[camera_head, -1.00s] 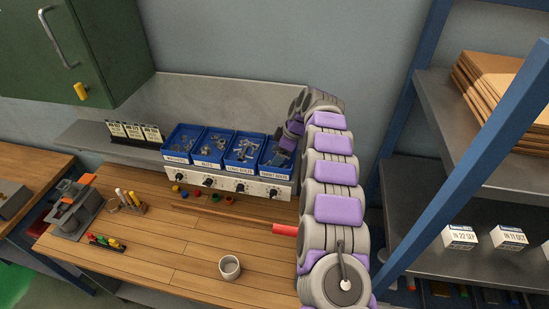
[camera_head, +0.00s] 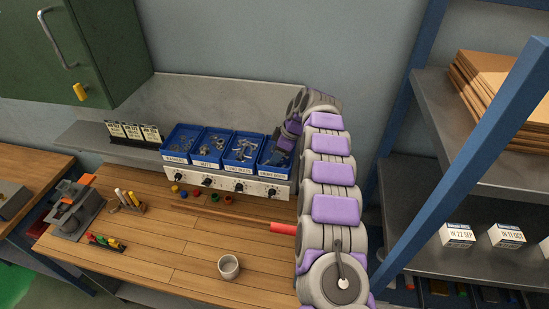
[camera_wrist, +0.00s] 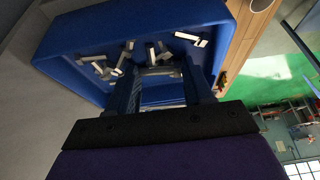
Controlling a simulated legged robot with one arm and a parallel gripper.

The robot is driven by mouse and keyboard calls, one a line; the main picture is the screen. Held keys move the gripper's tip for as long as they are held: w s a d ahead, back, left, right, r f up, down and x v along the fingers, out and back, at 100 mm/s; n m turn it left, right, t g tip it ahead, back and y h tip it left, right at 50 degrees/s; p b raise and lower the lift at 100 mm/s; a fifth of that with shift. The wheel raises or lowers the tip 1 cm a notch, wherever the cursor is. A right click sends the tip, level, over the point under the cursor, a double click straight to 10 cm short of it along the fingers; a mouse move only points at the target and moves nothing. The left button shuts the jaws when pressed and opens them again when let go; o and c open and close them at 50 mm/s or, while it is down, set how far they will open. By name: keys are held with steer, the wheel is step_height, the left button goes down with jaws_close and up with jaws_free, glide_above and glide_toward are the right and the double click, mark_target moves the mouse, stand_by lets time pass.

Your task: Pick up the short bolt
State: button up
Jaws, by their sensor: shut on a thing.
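The short bolts bin (camera_head: 275,168) is the rightmost of the blue bins on the shelf. In the wrist view its blue wall (camera_wrist: 75,42) surrounds several loose grey bolts (camera_wrist: 100,66). My gripper (camera_wrist: 160,76) reaches into this bin, its two dark fingers pointing down among the bolts. It is shut on a short bolt (camera_wrist: 158,71), which lies crosswise between the fingertips. Other bolts lie close beside and behind it, so its exact outline is partly unclear.
Bins of long bolts (camera_head: 241,150), nuts (camera_head: 209,147) and washers (camera_head: 180,142) stand to the left. Below them is a panel with knobs (camera_head: 238,187). A cup (camera_head: 229,267) stands on the wooden bench. A blue-framed rack (camera_head: 420,150) stands right of my arm.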

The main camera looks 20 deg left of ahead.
steer(key=shift+d, duration=0.15)
steer(key=shift+w+r, duration=0.15)
steer(key=shift+r, duration=0.35)
step_height(320, 180, up, 2)
steer(key=shift+d+r+b, duration=0.1)
steer(key=shift+r+b, duration=0.05)
steer(key=shift+b, duration=0.35)
steer(key=shift+s+r, duration=0.2)
steer(key=shift+s, duration=0.3)
steer(key=shift+s+d+b, duration=0.25)
steer(key=shift+s+b, duration=0.35)
steer(key=shift+s, duration=0.4)
steer(key=s+d+r+b, duration=0.1)
steer(key=s+d+b, duration=0.1)
steer(key=s, duration=1)
steer(key=shift+s+d, duration=0.35)
steer(key=shift+d, duration=0.35)
steer(key=shift+r, duration=0.1)
steer(key=shift+b, duration=0.3)
